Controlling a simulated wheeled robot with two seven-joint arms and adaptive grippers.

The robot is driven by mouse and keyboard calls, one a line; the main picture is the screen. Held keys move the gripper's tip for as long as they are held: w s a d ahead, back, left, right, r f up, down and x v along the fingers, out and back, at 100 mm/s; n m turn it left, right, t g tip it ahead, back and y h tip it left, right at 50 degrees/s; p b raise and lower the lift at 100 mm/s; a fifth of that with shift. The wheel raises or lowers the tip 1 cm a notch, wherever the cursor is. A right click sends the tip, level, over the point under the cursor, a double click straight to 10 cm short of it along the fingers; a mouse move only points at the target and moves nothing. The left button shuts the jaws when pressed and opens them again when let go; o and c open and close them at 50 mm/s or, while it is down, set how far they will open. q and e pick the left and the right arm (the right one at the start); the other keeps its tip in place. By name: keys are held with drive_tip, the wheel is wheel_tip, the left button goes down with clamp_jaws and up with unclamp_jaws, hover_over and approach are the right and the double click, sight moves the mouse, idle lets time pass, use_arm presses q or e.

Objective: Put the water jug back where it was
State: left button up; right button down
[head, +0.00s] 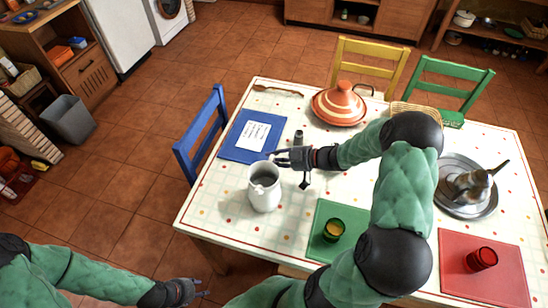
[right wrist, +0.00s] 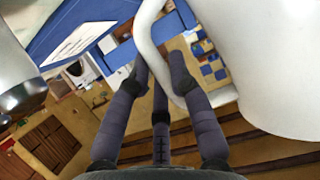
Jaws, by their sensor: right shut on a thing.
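The white water jug (head: 264,197) is upright at the left part of the table, in front of the blue placemat. My right gripper (head: 282,158) reaches over the table from the right, at the back of the jug. In the right wrist view its fingers (right wrist: 160,75) are closed around the jug's handle (right wrist: 146,42), with the white jug body (right wrist: 285,70) at the right. I cannot tell whether the jug's base touches the table. My left gripper (head: 196,288) hangs low at the bottom left, off the table, empty, with its fingers apart.
On the table (head: 230,215) are a blue placemat (head: 236,150) with a paper, a small shaker (head: 298,138), a striped tagine (head: 340,105), a green mat with a glass (head: 333,229), a red mat with a red glass (head: 482,258), and a metal platter (head: 455,205). A blue chair (head: 205,135) stands left.

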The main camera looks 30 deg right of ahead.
drive_tip(key=shift+r, duration=0.1)
drive_tip(key=c, duration=1.1)
unclamp_jaws()
drive_tip(key=shift+c, duration=0.2)
drive_tip(key=p+v, duration=0.4)
drive_tip(key=v, duration=0.8)
